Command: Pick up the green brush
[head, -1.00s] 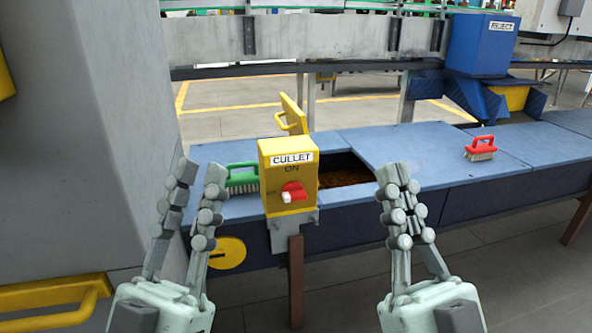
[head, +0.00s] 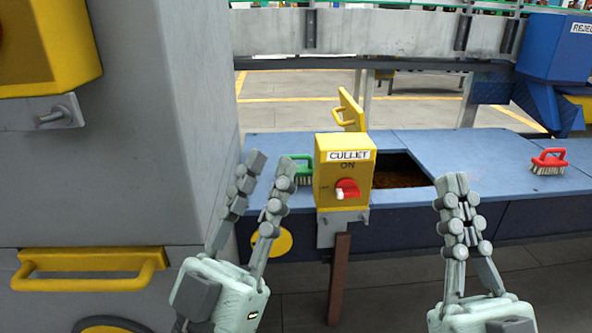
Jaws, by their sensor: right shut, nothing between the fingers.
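The green brush (head: 303,170) lies on the blue bench, just left of the yellow CULLET switch box, which hides part of it. My right gripper (head: 452,182) is shut and empty, right of the switch box, in front of the bench.
The CULLET box (head: 344,172) with its red knob stands on a post at the bench front. An open hatch (head: 400,171) with a raised yellow-handled lid (head: 350,110) is behind it. A red brush (head: 549,162) lies at right. A grey cabinet (head: 170,150) blocks the left.

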